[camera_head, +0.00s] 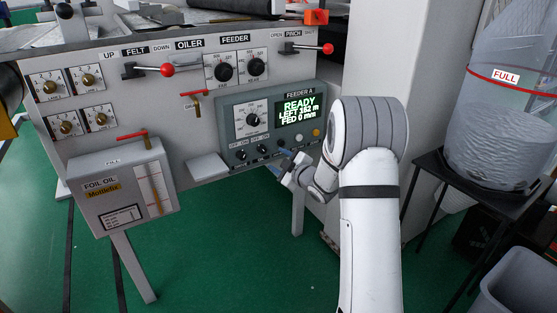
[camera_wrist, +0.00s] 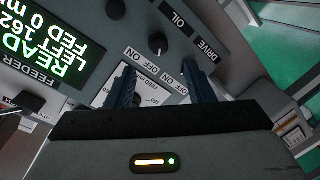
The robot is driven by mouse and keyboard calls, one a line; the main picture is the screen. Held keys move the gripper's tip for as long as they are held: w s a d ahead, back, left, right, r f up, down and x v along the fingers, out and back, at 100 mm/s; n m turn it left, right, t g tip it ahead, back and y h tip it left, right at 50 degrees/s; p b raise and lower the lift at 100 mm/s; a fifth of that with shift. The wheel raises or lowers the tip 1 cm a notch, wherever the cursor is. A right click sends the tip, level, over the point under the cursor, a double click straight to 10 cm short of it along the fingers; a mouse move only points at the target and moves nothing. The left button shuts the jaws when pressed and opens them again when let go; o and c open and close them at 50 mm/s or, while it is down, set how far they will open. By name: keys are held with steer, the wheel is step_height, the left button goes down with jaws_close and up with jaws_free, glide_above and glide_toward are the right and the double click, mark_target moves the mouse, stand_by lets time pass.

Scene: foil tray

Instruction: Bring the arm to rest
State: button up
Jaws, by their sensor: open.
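My white arm (camera_head: 370,230) reaches from the lower right toward the feeder panel (camera_head: 228,118). My gripper (camera_head: 279,161) is at the panel's lower edge, below its display (camera_head: 298,108) and right of two small black switches. In the wrist view my gripper (camera_wrist: 160,75) shows two dark blue fingers, apart, with nothing seen held between them. The panel face (camera_wrist: 215,35) lies just beyond the fingertips, with OFF/ON labels close to them. A black switch knob (camera_wrist: 158,43) stands ahead of the fingers. Whether a fingertip touches the panel cannot be told.
The foil oil box (camera_head: 105,215) with its red lever juts out at the left. A red-knobbed lever (camera_head: 166,70) sticks out above. A FULL-marked clear bag (camera_head: 500,130) stands on a black stand at right, above a grey bin (camera_head: 520,285). Green floor (camera_head: 235,260) is open below.

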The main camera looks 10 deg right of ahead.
steer(key=s+d+r+m+g+h+p, duration=0.1)
steer(key=s+r+m+h+p, duration=0.1)
steer(key=s+r+p, duration=0.4)
steer(key=s+r+m+g+h+p, duration=0.2)
steer(key=r+m+h+p, duration=0.15)
steer(key=r, duration=0.45)
steer(key=s+d+r+m+g+h+p, duration=0.1)
steer(key=s+r+m+p, duration=0.1)
steer(key=s+r+p, duration=0.4)
steer(key=s+a+r+m+g+p, duration=0.2)
steer(key=s+r+g+p, duration=0.1)
steer(key=s, duration=0.6)
steer(key=s+a+r+m+g+p, duration=0.2)
steer(key=s+r+p, duration=0.4)
steer(key=s, duration=0.4)
steer(key=s+a+r+m+g+p, duration=0.1)
steer(key=s+r+m+g+p, duration=0.1)
steer(key=s, duration=0.7)
step_height(320, 180, up, 3)
steer(key=g+p, duration=0.1)
steer(key=p, duration=0.1)
steer(key=shift+s+a+g+p, duration=0.25)
steer(key=shift+a+g+p, duration=0.1)
steer(key=shift+a+g, duration=0.05)
steer(key=shift+f, duration=0.1)
steer(key=shift+c, duration=0.3)
